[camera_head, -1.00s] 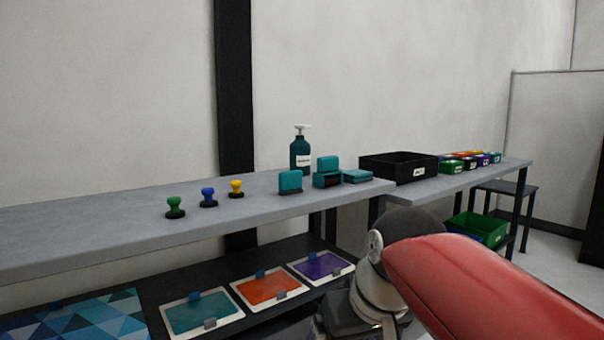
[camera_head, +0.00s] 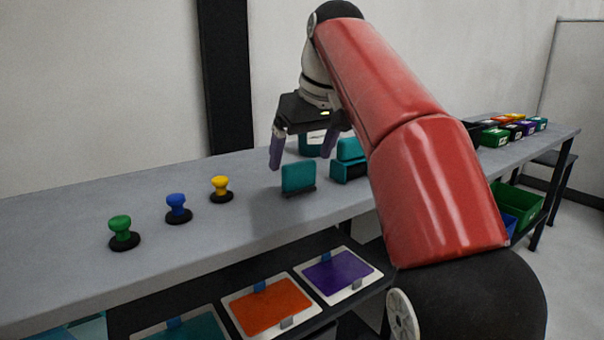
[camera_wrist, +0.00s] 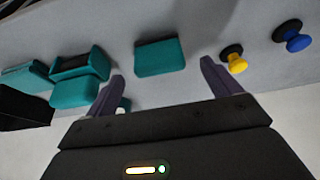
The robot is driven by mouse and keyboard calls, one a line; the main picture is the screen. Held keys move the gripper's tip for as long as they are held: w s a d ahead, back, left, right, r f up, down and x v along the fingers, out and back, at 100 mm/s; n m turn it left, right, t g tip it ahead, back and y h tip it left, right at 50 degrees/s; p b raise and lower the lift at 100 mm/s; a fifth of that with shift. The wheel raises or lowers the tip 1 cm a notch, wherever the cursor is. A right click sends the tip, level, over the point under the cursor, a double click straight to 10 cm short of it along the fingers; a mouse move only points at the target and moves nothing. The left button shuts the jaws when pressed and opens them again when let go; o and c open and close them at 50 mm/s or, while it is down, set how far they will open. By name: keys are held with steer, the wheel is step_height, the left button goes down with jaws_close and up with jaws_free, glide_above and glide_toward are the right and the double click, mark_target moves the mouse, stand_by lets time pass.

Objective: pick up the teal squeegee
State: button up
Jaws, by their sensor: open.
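The teal squeegee (camera_head: 298,177) stands upright on the grey bench, a flat teal block with a dark lower edge. It also shows in the wrist view (camera_wrist: 160,57), in line with the space between my fingertips and beyond them. My gripper (camera_head: 301,160) is open and empty, with purple fingers pointing down just above and behind the squeegee in the head view. Its fingers also show in the wrist view (camera_wrist: 162,72). I cannot tell the exact gap, but no contact shows.
A teal holder with a teal block (camera_head: 349,160) stands close right of the squeegee. Yellow (camera_head: 221,188), blue (camera_head: 178,208) and green (camera_head: 122,231) knobs stand to the left. The bench front between is clear.

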mark_target(300, 163)
steer(key=b+x, duration=0.1)
steer(key=x, duration=0.4)
steer(key=shift+w+a+f+b, duration=0.1)
steer(key=shift+w+f+b, duration=0.1)
steer(key=shift+f+b, duration=0.2)
steer(key=shift+c, duration=0.3)
steer(key=shift+r, duration=0.1)
steer(key=c, duration=1)
